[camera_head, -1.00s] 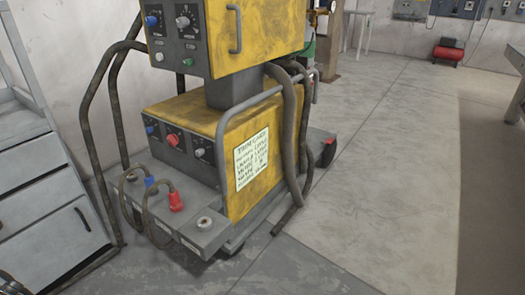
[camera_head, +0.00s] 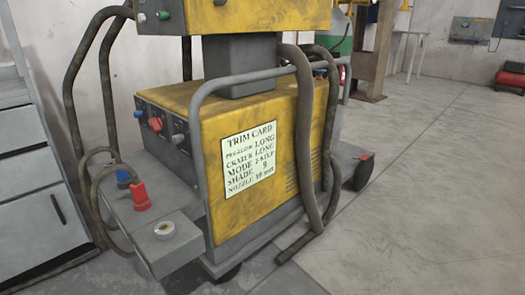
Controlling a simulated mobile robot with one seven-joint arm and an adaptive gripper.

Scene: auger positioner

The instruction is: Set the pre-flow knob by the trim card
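The trim card (camera_head: 249,160) is a pale sheet on the side of the yellow lower unit (camera_head: 275,115). Its lines seem to read PREFLOW LONG, CRATER LONG, MODE 2-STEP, SHADE 9 and a blurred NOZZLE line. The lower unit's front panel shows a blue knob (camera_head: 139,103), a red knob (camera_head: 156,124) and a dark knob with a pale face (camera_head: 178,138), all seen edge-on. Their labels and settings cannot be read. The upper unit (camera_head: 240,14) is cut off by the top edge, with a green button (camera_head: 164,15) showing. My gripper is not in view.
A grey tubular rail (camera_head: 196,150) and dark hoses (camera_head: 305,130) run around the cart. Red (camera_head: 139,197) and blue connectors sit on its front ledge. A grey drawer cabinet (camera_head: 35,190) stands at left. The floor (camera_head: 430,190) at right is clear.

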